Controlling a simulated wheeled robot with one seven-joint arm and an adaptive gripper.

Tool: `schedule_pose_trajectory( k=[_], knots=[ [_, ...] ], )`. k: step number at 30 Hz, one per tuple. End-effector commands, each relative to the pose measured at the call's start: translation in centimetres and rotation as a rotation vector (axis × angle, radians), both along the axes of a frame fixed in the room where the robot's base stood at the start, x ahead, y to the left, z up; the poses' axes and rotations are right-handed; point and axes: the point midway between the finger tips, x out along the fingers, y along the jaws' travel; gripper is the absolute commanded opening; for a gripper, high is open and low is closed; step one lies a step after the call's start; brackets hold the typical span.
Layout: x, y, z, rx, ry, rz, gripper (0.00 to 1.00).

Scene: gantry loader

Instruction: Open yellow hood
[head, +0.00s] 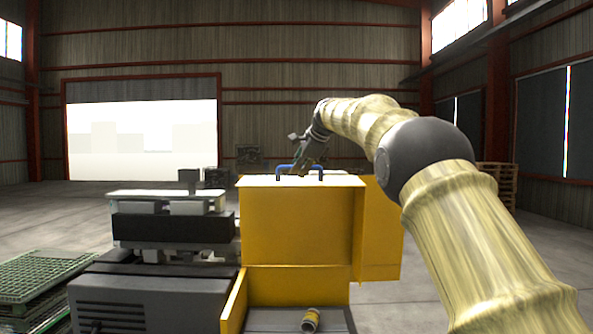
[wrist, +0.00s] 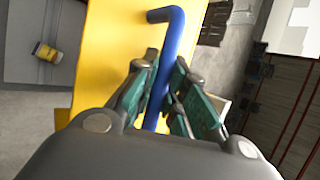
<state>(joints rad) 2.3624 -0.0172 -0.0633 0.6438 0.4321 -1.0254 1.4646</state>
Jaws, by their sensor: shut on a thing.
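The yellow hood (head: 297,222) stands in the middle of the head view, its broad yellow face toward me. A blue bar handle (head: 283,168) sits at its top edge. My gripper (head: 300,168) reaches that handle from above and behind. In the wrist view, my gripper (wrist: 161,82) has its green-padded fingers on both sides of the blue handle (wrist: 174,42), shut on it. The yellow hood surface (wrist: 108,30) shows beside the handle. In the head view, the arm's end partly hides the handle.
A yellow-banded can (head: 310,320) lies in the bay below the hood; it also shows in the wrist view (wrist: 46,52). A yellow side panel (head: 385,230) stands to the right. Dark machinery (head: 150,295) and green crates (head: 40,275) are at left.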

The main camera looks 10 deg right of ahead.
Motion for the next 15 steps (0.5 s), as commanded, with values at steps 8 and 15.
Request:
schedule_pose_trajectory(
  k=[8, 15],
  knots=[
    [0.09, -0.12, -0.21, 0.0, 0.007, -0.001, 0.0],
    [0.09, -0.1, -0.22, 0.0, 0.007, -0.001, 0.22]
  ],
)
